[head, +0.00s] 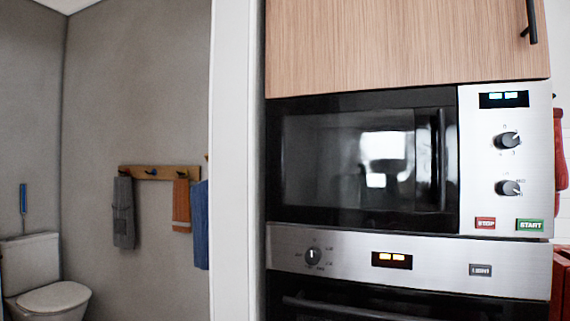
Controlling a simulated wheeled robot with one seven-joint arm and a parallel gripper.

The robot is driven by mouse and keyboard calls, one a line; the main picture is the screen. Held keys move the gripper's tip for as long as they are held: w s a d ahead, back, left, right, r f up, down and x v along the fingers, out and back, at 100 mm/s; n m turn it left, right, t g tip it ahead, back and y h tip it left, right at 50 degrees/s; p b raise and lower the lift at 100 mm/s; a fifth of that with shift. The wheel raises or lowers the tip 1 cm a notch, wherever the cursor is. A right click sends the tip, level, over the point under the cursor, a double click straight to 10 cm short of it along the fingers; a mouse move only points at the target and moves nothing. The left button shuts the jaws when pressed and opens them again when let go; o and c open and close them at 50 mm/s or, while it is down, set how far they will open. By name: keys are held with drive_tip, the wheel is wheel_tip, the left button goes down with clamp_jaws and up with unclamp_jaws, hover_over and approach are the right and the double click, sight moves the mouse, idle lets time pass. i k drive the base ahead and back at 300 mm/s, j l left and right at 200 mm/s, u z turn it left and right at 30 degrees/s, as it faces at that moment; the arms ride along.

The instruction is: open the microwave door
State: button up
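The microwave (508,205) is built into a cabinet column in the right half of the head view. Its dark glass door (350,165) looks shut, with reflections of bright windows on it. A black vertical handle (438,160) stands at the door's right edge, next to a silver control panel with two knobs, a red STOP button (485,223) and a green START button (530,225). My gripper is not in the view.
An oven (440,270) with a black horizontal handle sits directly below the microwave. A wooden cabinet door (400,45) is above it. At left, past a white wall edge (232,160), are a toilet (50,295) and hanging towels (124,212).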

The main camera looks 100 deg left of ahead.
sight(436, 147)
drive_tip(key=u, duration=3.6)
